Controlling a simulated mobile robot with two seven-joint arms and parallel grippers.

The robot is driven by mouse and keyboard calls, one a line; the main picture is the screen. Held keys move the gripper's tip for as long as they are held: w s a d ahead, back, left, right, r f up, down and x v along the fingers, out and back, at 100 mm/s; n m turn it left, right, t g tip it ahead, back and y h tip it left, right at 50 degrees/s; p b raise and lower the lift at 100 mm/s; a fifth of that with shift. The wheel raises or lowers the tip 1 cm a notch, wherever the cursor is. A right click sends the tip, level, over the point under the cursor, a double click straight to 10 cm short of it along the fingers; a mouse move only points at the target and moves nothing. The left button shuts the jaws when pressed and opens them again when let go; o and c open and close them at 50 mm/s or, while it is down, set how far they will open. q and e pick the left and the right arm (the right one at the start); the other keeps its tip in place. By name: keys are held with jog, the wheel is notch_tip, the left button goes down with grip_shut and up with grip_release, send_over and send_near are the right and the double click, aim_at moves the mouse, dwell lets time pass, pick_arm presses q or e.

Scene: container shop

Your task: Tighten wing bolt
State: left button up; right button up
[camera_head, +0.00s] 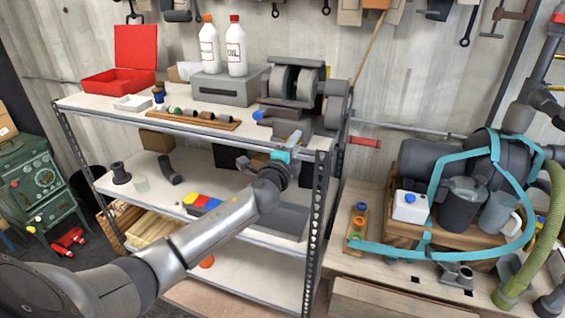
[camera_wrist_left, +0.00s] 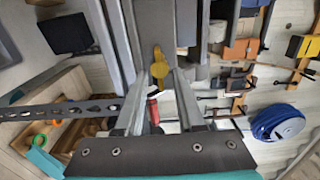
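A yellow wing bolt (camera_wrist_left: 158,68) shows in the left wrist view, upright against a grey metal machine part. The grey machine (camera_head: 297,95) stands on the right end of the top shelf in the head view, where I cannot make out the bolt. My left gripper (camera_head: 294,138) reaches up in front of the machine's lower edge. In the left wrist view my left gripper (camera_wrist_left: 161,75) has its fingers apart, with the bolt between or just beyond the fingertips; I see no clear contact.
The metal shelf (camera_head: 100,103) holds a red case (camera_head: 134,52), two white oil bottles (camera_head: 236,46) and a wooden tool strip (camera_head: 205,120). Its perforated right post (camera_head: 318,215) stands close to my left gripper. A wooden bench (camera_head: 370,265) with jugs is on the right.

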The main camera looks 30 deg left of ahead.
pick_arm(q)
jog(key=b+v, duration=0.1)
jog(key=v, duration=1.3)
jog(key=shift+s, duration=0.2)
